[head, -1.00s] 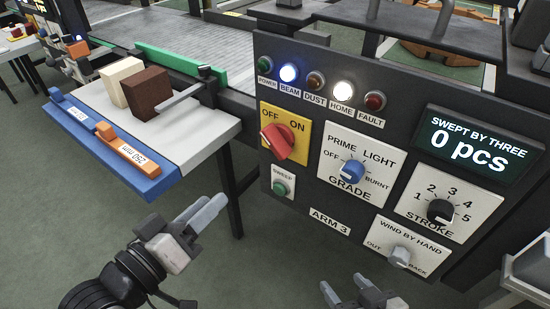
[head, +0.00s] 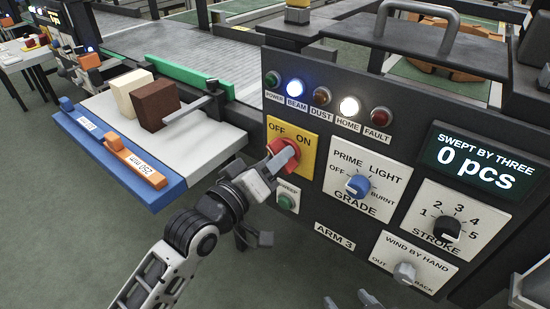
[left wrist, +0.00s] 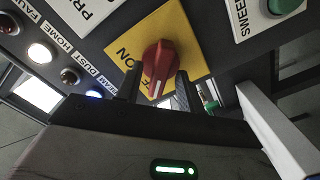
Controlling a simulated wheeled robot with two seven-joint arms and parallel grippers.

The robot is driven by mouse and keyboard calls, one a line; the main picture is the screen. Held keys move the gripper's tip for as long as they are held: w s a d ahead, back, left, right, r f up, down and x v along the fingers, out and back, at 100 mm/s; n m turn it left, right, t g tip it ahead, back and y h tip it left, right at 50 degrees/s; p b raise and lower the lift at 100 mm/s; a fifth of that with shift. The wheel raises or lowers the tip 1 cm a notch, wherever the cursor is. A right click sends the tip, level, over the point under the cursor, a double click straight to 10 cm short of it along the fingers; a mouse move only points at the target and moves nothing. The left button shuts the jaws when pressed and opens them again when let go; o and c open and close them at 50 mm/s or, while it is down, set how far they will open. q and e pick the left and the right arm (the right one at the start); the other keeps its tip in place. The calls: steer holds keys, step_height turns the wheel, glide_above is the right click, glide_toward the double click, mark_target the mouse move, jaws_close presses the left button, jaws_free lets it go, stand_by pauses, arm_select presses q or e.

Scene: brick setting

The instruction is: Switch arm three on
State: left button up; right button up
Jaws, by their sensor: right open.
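The arm three panel carries a red rotary switch (head: 285,154) on a yellow OFF/ON plate (head: 308,163). My left gripper (head: 277,160) is at this switch. In the left wrist view the red switch (left wrist: 159,66) stands between the two fingers of my left gripper (left wrist: 157,90), its handle lying over the OFF lettering. I cannot tell whether the fingers press on it. The green POWER lamp (head: 272,80) looks dark; the BEAM lamp (head: 295,87) and HOME lamp (head: 349,107) are lit. My right gripper (head: 352,302) is open at the bottom edge, mostly cut off.
Below the switch is a green SWEEP button (head: 287,201). The GRADE knob (head: 358,186), STROKE knob (head: 446,229) and WIND BY HAND knob (head: 404,272) are to the right. A cream block (head: 130,93) and brown block (head: 157,104) stand on the table at left.

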arm_select(q)
steer(key=shift+w+d, duration=0.15)
steer(key=shift+w, duration=0.05)
jaws_close()
